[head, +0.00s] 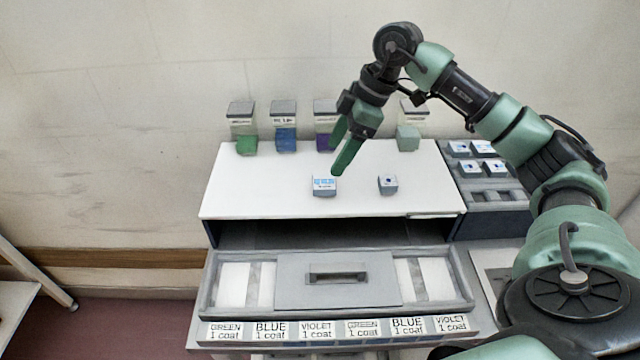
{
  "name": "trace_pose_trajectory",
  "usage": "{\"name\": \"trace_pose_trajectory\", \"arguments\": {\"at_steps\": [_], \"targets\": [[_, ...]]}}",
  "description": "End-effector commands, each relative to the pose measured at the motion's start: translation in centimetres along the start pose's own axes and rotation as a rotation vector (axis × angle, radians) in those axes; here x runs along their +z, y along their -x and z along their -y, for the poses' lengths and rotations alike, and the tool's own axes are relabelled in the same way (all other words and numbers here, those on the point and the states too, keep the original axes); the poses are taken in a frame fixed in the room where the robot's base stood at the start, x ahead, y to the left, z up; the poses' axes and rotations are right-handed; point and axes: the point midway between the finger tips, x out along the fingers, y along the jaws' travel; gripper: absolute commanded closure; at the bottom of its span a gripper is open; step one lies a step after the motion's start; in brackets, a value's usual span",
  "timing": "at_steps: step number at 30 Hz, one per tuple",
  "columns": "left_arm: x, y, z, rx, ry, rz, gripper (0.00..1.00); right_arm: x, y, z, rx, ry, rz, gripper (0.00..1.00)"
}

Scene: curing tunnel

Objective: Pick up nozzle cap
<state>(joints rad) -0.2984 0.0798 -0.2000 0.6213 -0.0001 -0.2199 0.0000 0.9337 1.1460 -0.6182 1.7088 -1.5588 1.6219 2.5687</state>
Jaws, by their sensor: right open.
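Two small grey blocks are on the white top of the cabinet (260,185). The left one (324,187) is wider and has a blue-and-white label on top. The right one (388,185) is smaller, with a dark mark on its pale top. I cannot tell for sure which of them is the nozzle cap. My right gripper (342,150) is open and empty, with its green fingers pointing down above and behind the labelled block, apart from both blocks. My left gripper is not in view.
Bottles with green (246,145), blue (286,139) and violet (324,142) contents and a pale green one (408,138) line the back edge. A rack (485,190) with several small blocks stands at right. A grey drawer tray (210,285) sits in front, above colour labels (270,328).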

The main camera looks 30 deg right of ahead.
Motion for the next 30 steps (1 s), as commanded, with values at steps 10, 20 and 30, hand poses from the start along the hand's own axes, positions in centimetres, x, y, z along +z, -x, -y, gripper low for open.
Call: {"name": "trace_pose_trajectory", "arguments": {"at_steps": [10, 20, 30], "targets": [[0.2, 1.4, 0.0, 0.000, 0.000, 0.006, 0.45, 0.4, -3.7, 0.3, -0.005, -0.004, 0.008, 0.27], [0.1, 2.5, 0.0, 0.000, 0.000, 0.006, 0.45, 0.7, -7.5, 0.5, -0.002, -0.003, 0.004, 0.27], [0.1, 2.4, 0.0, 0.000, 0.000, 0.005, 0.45, 0.7, -7.5, 0.4, -0.001, -0.002, 0.003, 0.66]]}}
